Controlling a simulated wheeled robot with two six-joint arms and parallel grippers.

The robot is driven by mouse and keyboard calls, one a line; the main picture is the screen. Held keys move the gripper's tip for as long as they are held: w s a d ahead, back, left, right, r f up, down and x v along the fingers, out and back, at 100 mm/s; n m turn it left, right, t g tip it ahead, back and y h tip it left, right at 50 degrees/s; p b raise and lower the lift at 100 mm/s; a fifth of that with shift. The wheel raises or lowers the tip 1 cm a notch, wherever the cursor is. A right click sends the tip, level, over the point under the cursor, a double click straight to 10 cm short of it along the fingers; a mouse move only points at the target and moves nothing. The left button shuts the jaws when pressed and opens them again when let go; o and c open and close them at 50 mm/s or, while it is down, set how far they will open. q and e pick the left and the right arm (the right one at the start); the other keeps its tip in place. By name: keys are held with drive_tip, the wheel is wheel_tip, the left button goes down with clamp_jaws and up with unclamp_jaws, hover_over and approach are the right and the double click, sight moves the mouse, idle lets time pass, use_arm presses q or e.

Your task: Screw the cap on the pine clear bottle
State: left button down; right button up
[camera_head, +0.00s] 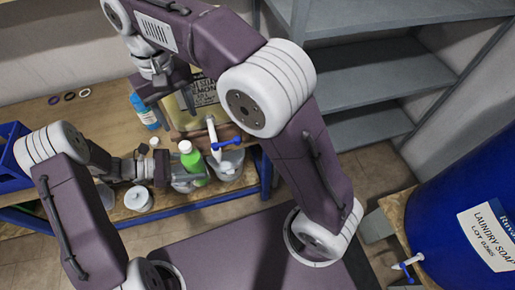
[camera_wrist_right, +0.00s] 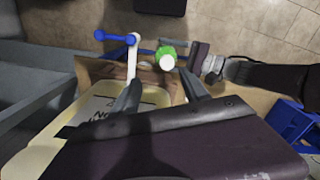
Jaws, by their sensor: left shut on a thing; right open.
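The green bottle (camera_head: 192,163), which I take to be the pine clear bottle, stands upright at the table's front edge, with a white top (camera_head: 185,147). I cannot tell whether this top is a cap or the bare neck. My left gripper (camera_head: 188,181) is shut around its lower body. In the right wrist view the bottle (camera_wrist_right: 166,49) shows from above, beyond my right fingertips. My right gripper (camera_wrist_right: 157,84) is open, with nothing between its fingers, over the drum behind the bottle. A small white piece (camera_head: 154,142), possibly a cap, lies left of the bottle.
A yellowish drum (camera_head: 178,108) has a white tap with a blue handle (camera_head: 226,143) close beside the bottle. A blue bottle (camera_head: 145,112), a grey cup (camera_head: 228,165), a white jar (camera_head: 138,198) and rings (camera_head: 69,96) are on the table (camera_head: 100,115). A blue bin (camera_head: 12,165) is left.

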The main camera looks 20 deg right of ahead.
drive_tip(key=s+d+f+m, duration=0.1)
drive_tip(key=s+d+f, duration=0.2)
drive_tip(key=d+f, duration=0.3)
drive_tip(key=s+d+f+m+t, duration=0.1)
drive_tip(key=s+d+f, duration=0.3)
drive_tip(key=d+f, duration=0.2)
drive_tip(key=s+d+f+m, duration=0.1)
drive_tip(key=s+d+f, duration=0.3)
drive_tip(key=d+f, duration=0.2)
drive_tip(key=shift+d+f+m, duration=0.2)
drive_tip(key=shift+d+m, duration=0.2)
drive_tip(key=shift+d, duration=0.85)
